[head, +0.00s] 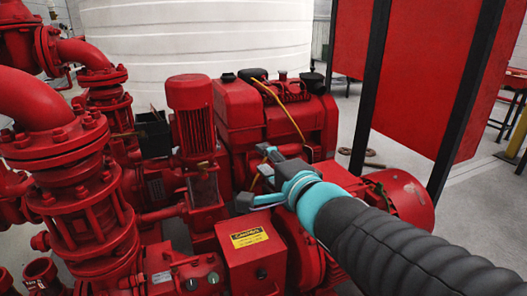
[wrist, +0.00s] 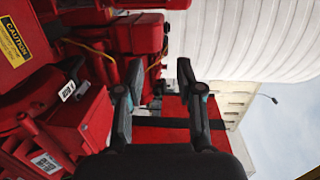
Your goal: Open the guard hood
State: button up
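A red box-shaped cover with a yellow caution label (head: 257,262) stands in the lower middle of the head view. It looks like the guard hood, but I cannot be sure. The same cover (wrist: 12,68) shows at the upper left edge of the wrist view, partly cut off. My gripper (head: 257,177) is above and behind this cover in the head view, apart from it. In the wrist view my gripper (wrist: 160,88) has its two fingers spread, with nothing between them. No handle or hinge on the cover is clear.
A red upright motor (head: 190,105) and large red pipes (head: 65,165) stand to the left. A red engine (head: 275,110) is behind my gripper. A white tank (head: 190,38) fills the back. A red panel on black posts (head: 415,75) stands right, with bare floor beside it.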

jog(key=shift+s+d+r, duration=0.1)
jog(key=shift+s+r, duration=0.15)
jog(key=shift+r, duration=0.4)
jog(key=shift+s+d+r, duration=0.1)
jog(key=shift+s+r, duration=0.1)
jog(key=shift+r, duration=0.4)
